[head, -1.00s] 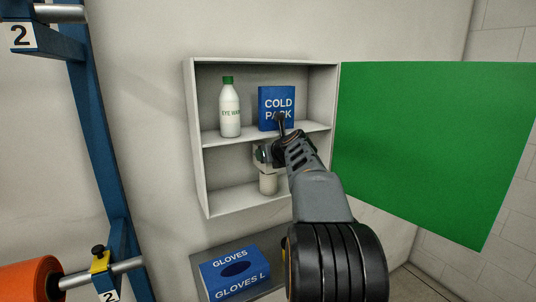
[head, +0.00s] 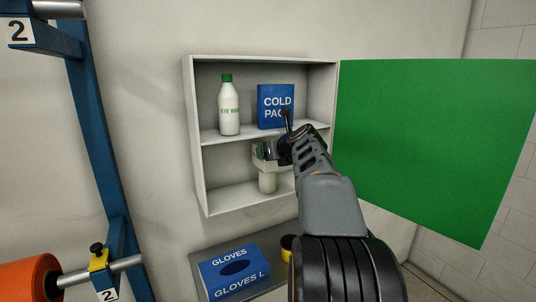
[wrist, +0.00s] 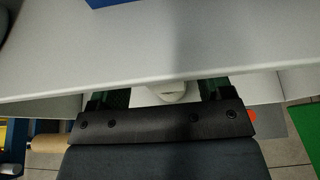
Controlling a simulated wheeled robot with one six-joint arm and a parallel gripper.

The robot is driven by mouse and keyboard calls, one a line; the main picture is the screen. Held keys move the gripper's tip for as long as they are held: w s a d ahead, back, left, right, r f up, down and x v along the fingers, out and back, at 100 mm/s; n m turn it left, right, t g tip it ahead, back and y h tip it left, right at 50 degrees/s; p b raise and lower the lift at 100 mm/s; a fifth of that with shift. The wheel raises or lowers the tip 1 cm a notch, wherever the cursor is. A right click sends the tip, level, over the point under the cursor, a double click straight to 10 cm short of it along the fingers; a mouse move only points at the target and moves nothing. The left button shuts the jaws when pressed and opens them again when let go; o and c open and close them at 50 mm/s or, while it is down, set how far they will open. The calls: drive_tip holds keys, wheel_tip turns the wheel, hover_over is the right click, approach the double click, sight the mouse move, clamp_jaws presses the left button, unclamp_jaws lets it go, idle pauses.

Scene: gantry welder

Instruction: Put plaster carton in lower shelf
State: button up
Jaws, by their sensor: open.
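A small pale object (head: 267,183) stands on the floor of the lower shelf (head: 228,196) in the open wall cabinet; it is partly hidden, and I cannot tell from its look whether it is the plaster carton. My gripper (head: 264,156) is in the lower compartment, just above or around the top of this object. In the wrist view my gripper (wrist: 165,96) has its two fingers spread apart, with the pale object (wrist: 172,92) showing between them. Contact with it cannot be made out.
The middle shelf (head: 240,136) is close above my gripper and holds an eye wash bottle (head: 229,108) and a blue cold pack box (head: 273,104). The green door (head: 430,150) hangs open at right. A gloves box (head: 234,272) lies below. Free floor shows at the lower shelf's left.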

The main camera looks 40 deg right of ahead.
drive_tip(key=v, duration=0.8)
drive_tip(key=s+a+f+n+g+y, duration=0.1)
drive_tip(key=s+a+f+n+g, duration=0.15)
drive_tip(key=a+f+n, duration=0.65)
drive_tip(key=s+a+f+n+g+y, duration=0.1)
drive_tip(key=a+f+n+g+y, duration=0.15)
drive_tip(key=a+f+n, duration=0.65)
drive_tip(key=s+a+f+n+g+h, duration=0.1)
drive_tip(key=s+f+n, duration=0.4)
drive_tip(key=n, duration=0.5)
drive_tip(key=s+a+f+n+g, duration=0.3)
drive_tip(key=s+a+f+n, duration=0.2)
drive_tip(key=n, duration=0.4)
drive_tip(key=shift+s+a+f+n+h+b, duration=0.3)
drive_tip(key=shift+a+n+h+b, duration=0.1)
drive_tip(key=shift+a, duration=0.4)
drive_tip(key=shift+r, duration=0.1)
drive_tip(key=shift+c, duration=0.3)
